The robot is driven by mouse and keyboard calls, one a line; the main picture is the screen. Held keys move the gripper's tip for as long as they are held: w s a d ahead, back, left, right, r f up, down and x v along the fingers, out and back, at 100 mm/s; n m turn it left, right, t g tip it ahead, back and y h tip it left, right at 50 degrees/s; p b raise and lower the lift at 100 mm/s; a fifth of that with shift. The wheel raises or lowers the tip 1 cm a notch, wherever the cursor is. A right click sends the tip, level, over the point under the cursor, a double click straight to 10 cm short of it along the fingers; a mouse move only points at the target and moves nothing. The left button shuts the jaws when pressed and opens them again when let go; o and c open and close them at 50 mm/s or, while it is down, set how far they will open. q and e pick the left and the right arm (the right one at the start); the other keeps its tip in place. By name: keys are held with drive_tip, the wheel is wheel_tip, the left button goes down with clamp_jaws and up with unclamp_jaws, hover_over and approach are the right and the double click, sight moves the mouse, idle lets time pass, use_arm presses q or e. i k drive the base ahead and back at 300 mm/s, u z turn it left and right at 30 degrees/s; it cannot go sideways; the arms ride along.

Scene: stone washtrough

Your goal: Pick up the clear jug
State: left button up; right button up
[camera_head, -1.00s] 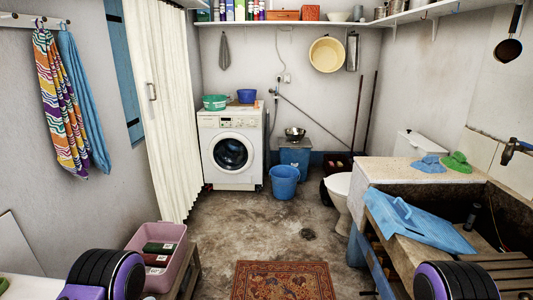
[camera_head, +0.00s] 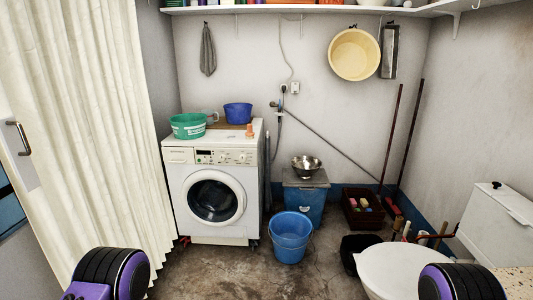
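A small clear jug (camera_head: 211,116) seems to stand at the back of the washing machine (camera_head: 214,190), on its top. It is between the green basin (camera_head: 188,125) and the blue bowl (camera_head: 238,113). The basin partly hides it, and it is faint against the grey wall. Only purple and black parts of my two arms show at the bottom left and bottom right. Neither of my grippers is in view.
A small orange item (camera_head: 249,130) stands on the machine's front right. A blue bucket (camera_head: 290,237) stands on the floor to its right, before a blue bin (camera_head: 306,198) with a metal bowl (camera_head: 306,166). Floor before the machine looks clear.

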sight(210, 117)
drive_tip(key=i, duration=2.95)
drive_tip(key=u, duration=0.45)
